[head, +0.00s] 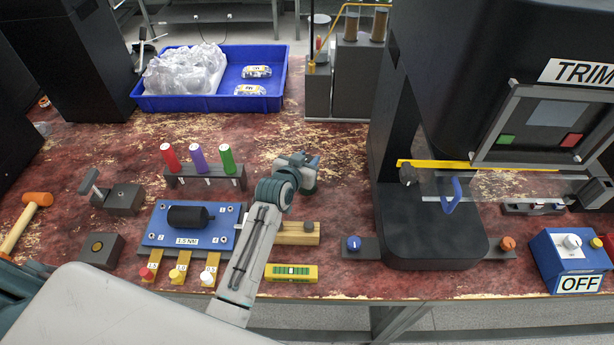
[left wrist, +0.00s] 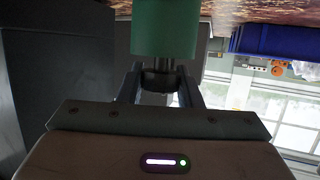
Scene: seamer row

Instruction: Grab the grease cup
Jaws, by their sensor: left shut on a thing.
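My left gripper (head: 298,168) is over the middle of the bench, to the right of the upright coloured handles. In the left wrist view my left gripper (left wrist: 160,80) is shut on a green cylinder with a dark narrow neck, which I take to be the grease cup (left wrist: 165,28). The neck sits between the two fingers. In the head view the gripper and wrist hide the held thing. My right gripper is not in view.
A rack holds red, purple and green handles (head: 227,160). A blue fixture plate (head: 160,238) lies in front of it. A blue bin (head: 200,103) stands at the back. The black trim machine (head: 430,240) stands close on the right. The bench behind the gripper is mostly clear.

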